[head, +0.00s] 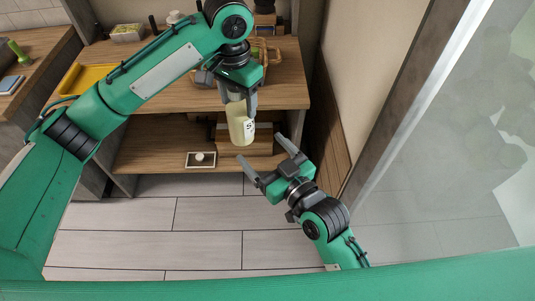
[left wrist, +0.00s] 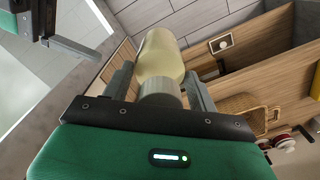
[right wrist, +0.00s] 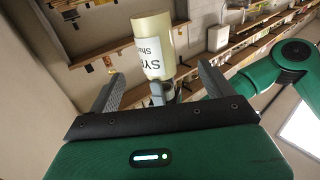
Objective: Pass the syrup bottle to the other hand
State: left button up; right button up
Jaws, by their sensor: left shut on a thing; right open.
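The syrup bottle (head: 239,124) is pale yellow with a white label. My left gripper (head: 238,100) is shut on its upper end and holds it in the air in front of the shelves. In the left wrist view the bottle (left wrist: 160,57) sits between the fingers. My right gripper (head: 266,160) is open and empty, below and to the right of the bottle, its fingers pointing up toward it. In the right wrist view the bottle (right wrist: 152,47) with its label shows beyond the open fingertips, apart from them.
A wooden shelf unit (head: 150,140) stands behind, with a yellow tray (head: 85,78) and a wicker basket (head: 268,56) on top. A small framed item (head: 201,159) lies on the lower shelf. A wall and a glass panel are at the right. The tiled floor is clear.

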aim_at(238, 123)
jog(key=x, duration=1.1)
jog(key=shift+w+a, duration=0.1)
jog(key=shift+w, duration=0.1)
pick_arm(q)
jog(key=shift+w, duration=0.1)
pick_arm(e)
jog(key=c, duration=1.2)
pick_arm(q)
jog(key=o, duration=0.7)
pick_arm(e)
jog(key=shift+r, duration=0.1)
jog(key=shift+c, duration=1)
pick_arm(q)
jog(key=o, duration=0.4)
jog(key=shift+o, duration=0.2)
jog(key=shift+r, duration=0.1)
